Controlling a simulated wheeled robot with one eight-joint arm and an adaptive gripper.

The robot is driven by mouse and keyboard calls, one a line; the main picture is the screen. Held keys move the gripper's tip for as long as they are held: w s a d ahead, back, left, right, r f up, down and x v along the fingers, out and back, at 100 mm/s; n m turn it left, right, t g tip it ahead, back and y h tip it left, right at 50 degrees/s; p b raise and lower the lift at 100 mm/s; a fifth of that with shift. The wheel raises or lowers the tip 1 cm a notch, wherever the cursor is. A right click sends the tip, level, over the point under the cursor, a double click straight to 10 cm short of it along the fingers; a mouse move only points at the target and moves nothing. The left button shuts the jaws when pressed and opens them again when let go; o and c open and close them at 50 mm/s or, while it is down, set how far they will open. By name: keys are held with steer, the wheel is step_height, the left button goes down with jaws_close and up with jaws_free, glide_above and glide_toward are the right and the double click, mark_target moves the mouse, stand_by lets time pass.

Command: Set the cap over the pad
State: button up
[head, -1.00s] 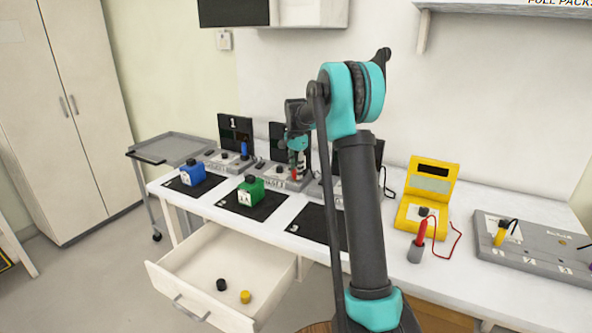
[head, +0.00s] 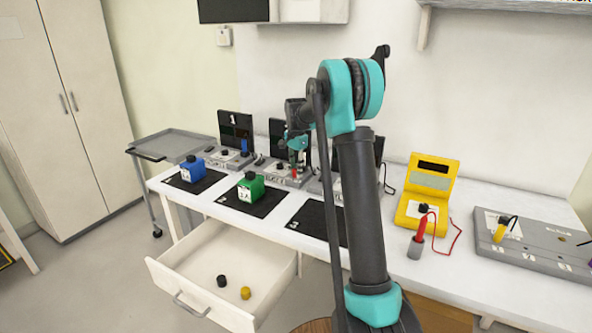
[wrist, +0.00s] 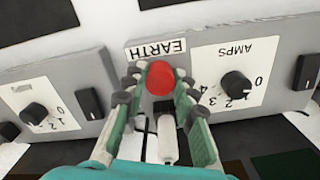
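A red round piece, which I take for the cap (wrist: 160,78), sits between my fingertips in the wrist view, close beside the white EARTH label. My gripper (wrist: 161,86) appears shut on it, with a fingertip close against each side. A pale cylinder (wrist: 167,142) lies between the fingers, nearer the camera. In the head view my gripper (head: 296,160) is low over the middle grey unit (head: 275,178), with the red cap (head: 294,172) at its tips. I cannot make out the pad; the cap and fingers may hide it.
A grey unit with a dial (wrist: 37,112) stands left in the wrist view, and an AMPS dial (wrist: 236,82) is close right. The drawer (head: 215,275) below is open.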

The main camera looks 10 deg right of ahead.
steer(key=o, duration=0.4)
step_height(320, 180, up, 12)
stand_by(0.6)
